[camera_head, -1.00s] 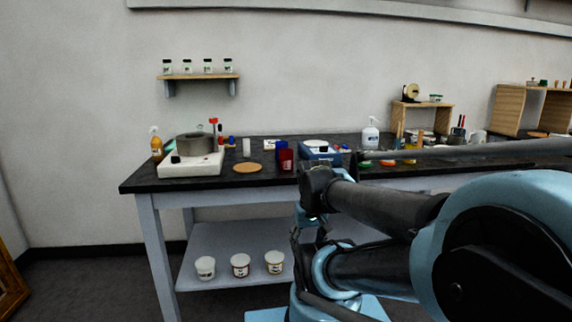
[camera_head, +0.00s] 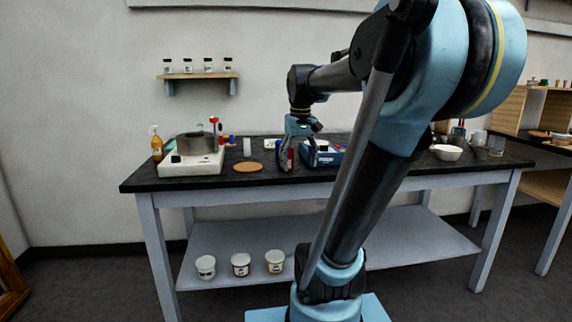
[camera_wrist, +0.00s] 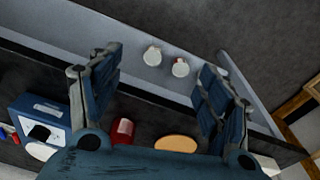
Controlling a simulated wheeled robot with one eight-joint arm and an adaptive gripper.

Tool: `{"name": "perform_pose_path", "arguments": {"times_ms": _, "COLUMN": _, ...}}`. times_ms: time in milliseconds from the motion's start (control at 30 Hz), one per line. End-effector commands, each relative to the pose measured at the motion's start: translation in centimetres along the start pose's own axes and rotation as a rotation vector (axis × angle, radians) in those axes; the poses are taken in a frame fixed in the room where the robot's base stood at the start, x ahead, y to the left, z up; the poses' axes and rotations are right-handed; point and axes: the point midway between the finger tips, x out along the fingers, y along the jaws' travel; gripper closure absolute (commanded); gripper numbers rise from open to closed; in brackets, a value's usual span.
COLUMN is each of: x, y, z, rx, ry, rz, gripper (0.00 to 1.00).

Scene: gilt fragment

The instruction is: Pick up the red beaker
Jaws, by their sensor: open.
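The red beaker (camera_head: 290,159) stands on the dark bench, partly covered by my gripper (camera_head: 296,163) in the head view. In the wrist view the red beaker (camera_wrist: 122,130) shows between my gripper's (camera_wrist: 162,65) two spread fingers, closer to the left finger. The gripper is open, and I see nothing held in it. Its fingers hang down around or just in front of the beaker; I cannot tell whether they touch it.
A blue scale (camera_head: 325,158) stands close to the right of the beaker. A round cork mat (camera_head: 248,167) and a white hotplate (camera_head: 180,167) with a grey pot lie to the left. White tubs (camera_head: 240,265) stand on the lower shelf. The bench front by the mat is clear.

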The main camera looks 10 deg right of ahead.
Motion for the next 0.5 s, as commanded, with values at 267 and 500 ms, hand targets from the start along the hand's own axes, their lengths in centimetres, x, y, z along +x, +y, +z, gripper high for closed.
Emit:
{"name": "perform_pose_path", "arguments": {"times_ms": 267, "x": -6.1, "y": 1.4, "z": -8.4, "rx": -0.066, "ry": -0.037, "rz": -0.008, "gripper": 0.29}}
{"name": "perform_pose_path", "arguments": {"times_ms": 500, "x": -10.1, "y": 2.6, "z": -15.4, "rx": -0.125, "ry": -0.067, "rz": -0.017, "gripper": 0.29}}
